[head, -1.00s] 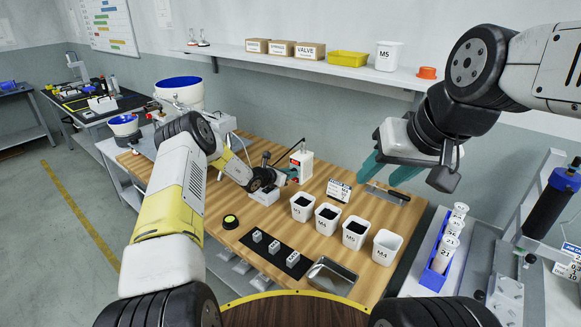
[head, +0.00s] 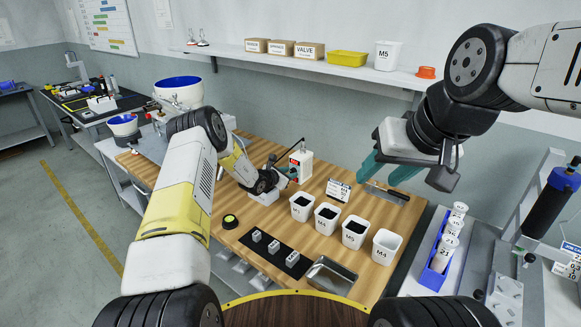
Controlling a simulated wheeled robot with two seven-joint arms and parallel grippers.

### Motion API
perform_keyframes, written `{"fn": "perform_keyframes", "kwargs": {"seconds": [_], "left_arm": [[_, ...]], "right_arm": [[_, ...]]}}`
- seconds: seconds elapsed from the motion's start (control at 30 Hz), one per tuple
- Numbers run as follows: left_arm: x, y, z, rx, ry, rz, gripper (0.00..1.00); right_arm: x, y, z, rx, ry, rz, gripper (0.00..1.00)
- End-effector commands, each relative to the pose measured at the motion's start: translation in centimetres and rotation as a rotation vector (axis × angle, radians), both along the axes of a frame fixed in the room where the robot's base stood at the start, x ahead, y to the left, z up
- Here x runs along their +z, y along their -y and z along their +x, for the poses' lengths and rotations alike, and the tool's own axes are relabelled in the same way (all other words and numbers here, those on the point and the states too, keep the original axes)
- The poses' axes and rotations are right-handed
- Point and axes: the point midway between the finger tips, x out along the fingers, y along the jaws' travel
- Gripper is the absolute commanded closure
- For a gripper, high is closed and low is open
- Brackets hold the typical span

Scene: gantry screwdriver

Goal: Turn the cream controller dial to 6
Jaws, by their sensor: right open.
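The cream controller (head: 301,164) stands upright at the back of the wooden table, with a red patch on its front face. Its dial is too small to read and is partly hidden by my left gripper. My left gripper (head: 289,172) is at the controller's front left, with its teal fingertips close to it. I cannot tell whether they touch it or how far apart they are. My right gripper (head: 382,172) is open and empty, held above the right back of the table.
White bins (head: 327,218) stand in a row on the table (head: 215,240). A black mat (head: 290,262) with grey blocks, a metal tray (head: 331,277) and a black-and-yellow button (head: 230,222) lie in front. A small sign (head: 338,190) stands right of the controller.

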Motion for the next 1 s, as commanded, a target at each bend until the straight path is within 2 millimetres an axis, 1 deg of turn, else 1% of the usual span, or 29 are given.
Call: {"fn": "perform_keyframes", "kwargs": {"seconds": [0.03, 0.07, 0.37, 0.47, 0.57, 0.8, 0.9, 1.0], "left_arm": [[0.0, 0.0, 0.0, 0.0, 0.0, 0.0, 0.57], [0.0, 0.0, 0.0, 0.0, 0.0, 0.0, 0.53], [0.0, 0.0, 0.0, 0.0, 0.0, 0.0, 0.53], [0.3, -0.3, -0.4, 0.0, 0.0, 0.0, 0.53], [0.8, -1.0, -1.5, 0.0, -0.001, 0.001, 0.53], [2.3, -2.8, -4.7, 0.002, -0.001, 0.0, 0.53], [2.6, -3.4, -5.7, 0.0, -0.001, 0.001, 0.53], [2.8, -3.6, -6.2, 0.001, -0.001, 0.0, 0.53]], "right_arm": [[0.0, 0.0, 0.0, 0.0, 0.0, 0.0, 0.54], [0.0, 0.0, 0.0, 0.0, 0.0, 0.0, 0.54], [0.0, 0.0, 0.0, 0.0, 0.0, 0.0, 0.54], [0.0, 0.0, 0.0, 0.0, 0.0, 0.0, 0.54], [0.0, 0.0, 0.0, 0.0, 0.0, 0.0, 0.54], [0.0, 0.0, 0.0, 0.0, 0.0, 0.0, 0.54], [0.0, 0.0, 0.0, 0.0, 0.0, 0.0, 0.54], [0.0, 0.0, 0.0, 0.0, 0.0, 0.0, 0.54]]}}
